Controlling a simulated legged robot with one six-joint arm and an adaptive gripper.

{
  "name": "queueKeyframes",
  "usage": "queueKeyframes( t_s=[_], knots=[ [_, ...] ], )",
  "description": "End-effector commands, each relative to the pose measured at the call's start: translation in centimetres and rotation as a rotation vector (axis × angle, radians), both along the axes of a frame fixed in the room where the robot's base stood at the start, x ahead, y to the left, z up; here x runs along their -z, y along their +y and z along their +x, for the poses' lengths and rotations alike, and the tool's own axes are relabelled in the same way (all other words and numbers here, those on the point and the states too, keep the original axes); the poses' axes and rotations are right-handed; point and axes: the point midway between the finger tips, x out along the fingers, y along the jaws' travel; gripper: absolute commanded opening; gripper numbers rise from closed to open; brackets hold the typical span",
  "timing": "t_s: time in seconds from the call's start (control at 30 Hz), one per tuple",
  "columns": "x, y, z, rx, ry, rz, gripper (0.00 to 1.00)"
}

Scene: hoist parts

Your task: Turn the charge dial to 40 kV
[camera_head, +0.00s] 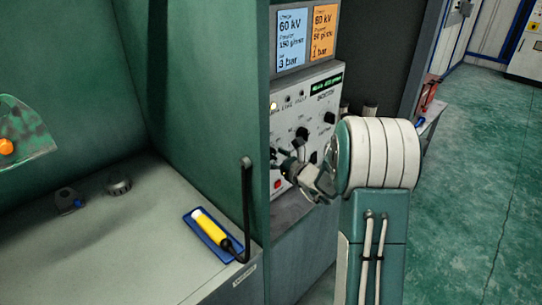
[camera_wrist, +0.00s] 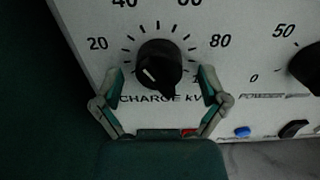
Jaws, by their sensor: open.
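The charge dial (camera_wrist: 158,62) is a round black knob on a light panel, labelled "CHARGE kV", with a scale marked 20, 40, 60 and 80 around it. A short white mark shows on the knob's lower left face; which scale value it indicates is hard to tell. My gripper (camera_wrist: 161,84) is open, with one finger at the dial's lower left and the other at its lower right. Contact with the knob cannot be told. In the head view, my gripper (camera_head: 290,166) is at the control panel (camera_head: 322,104) and hides part of its lower knobs.
A power knob (camera_wrist: 306,66) and a blue button (camera_wrist: 242,132) lie right of the dial. Blue and orange kV cards (camera_head: 292,38) hang above the panel. A green wall edge stands left of it. A yellow-handled tool (camera_head: 210,228) lies on the left bench.

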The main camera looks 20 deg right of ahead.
Motion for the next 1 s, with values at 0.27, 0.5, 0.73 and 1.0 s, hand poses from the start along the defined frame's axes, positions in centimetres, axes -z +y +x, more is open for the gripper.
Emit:
queueKeyframes(
  t_s=[0.27,0.5,0.73,1.0],
  knots=[
    [0.02,0.22,0.51,0.001,0.0,0.001,0.93],
    [0.01,0.21,0.5,0.0,0.0,0.0,0.17],
    [0.02,0.2,0.54,0.001,0.003,0.006,0.11],
    [-0.03,0.22,0.57,0.0,0.047,0.119,0.11]
  ],
)
